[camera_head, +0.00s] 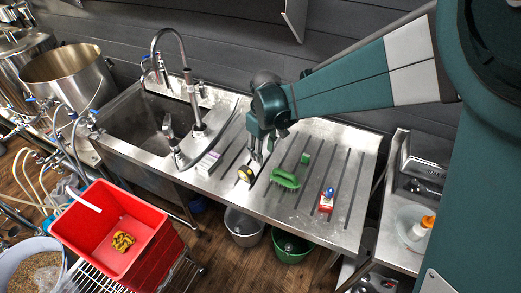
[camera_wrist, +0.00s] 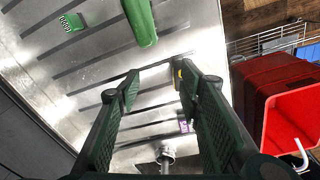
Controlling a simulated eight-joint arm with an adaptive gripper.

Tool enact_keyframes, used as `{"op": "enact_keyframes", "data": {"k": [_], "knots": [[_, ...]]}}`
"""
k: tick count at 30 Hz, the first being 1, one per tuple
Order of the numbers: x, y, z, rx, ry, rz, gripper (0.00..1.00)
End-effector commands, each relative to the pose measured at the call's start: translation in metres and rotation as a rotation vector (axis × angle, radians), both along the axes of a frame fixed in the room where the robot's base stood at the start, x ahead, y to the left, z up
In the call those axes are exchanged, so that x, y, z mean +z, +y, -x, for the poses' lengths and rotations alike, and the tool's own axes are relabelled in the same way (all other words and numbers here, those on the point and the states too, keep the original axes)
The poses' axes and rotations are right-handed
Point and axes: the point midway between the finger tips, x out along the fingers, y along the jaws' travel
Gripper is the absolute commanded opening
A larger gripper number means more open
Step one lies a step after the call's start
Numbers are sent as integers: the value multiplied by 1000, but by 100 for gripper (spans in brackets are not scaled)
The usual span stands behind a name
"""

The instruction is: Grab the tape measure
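The tape measure (camera_head: 246,173), a small round yellow and black thing, sits on the ribbed steel drainboard to the right of the sink. My gripper (camera_head: 259,153) is above the drainboard, close to the tape measure and pointing down. In the wrist view my gripper (camera_wrist: 157,76) is open, with nothing seen held between its two green fingers. A bit of the yellow tape measure (camera_wrist: 178,72) shows by the tip of the right finger, which hides most of it. I cannot tell whether they touch.
A green brush (camera_head: 286,180) lies right of the tape measure, and a small red and blue item (camera_head: 326,200) farther right. A white and purple item (camera_head: 208,161) lies left. A red bin (camera_head: 80,228) holding something yellow and black stands front left. The faucet (camera_head: 187,75) rises behind.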

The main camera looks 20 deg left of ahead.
Motion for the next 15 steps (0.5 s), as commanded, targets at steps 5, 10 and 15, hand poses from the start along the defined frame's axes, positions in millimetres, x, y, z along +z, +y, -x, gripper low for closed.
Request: {"op": "enact_keyframes", "data": {"k": [5, 10, 15], "knots": [[-33, 38, 11, 74, 23, 24, 37], [-53, 59, 20, 120, 38, 40, 37], [-61, 67, 23, 138, 44, 46, 37]]}}
